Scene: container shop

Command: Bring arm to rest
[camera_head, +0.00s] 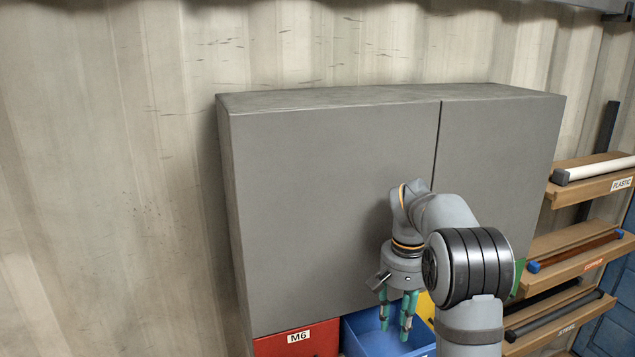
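My gripper (395,331) hangs at the end of my grey arm, pointing down in front of the grey cabinet (320,200). Its two teal fingers are apart, with nothing visible between them. The fingers show against the blue bin (362,334) below the cabinet. I cannot tell whether the fingertips are inside the bin or above it. My arm hides part of the cabinet and the area to the right of the bin.
A red bin labelled M6 (295,343) sits left of the blue one. A yellow bin (425,306) is partly hidden by my arm. Wooden shelves (590,184) with rods stand at the right. The corrugated wall (110,180) at left is bare.

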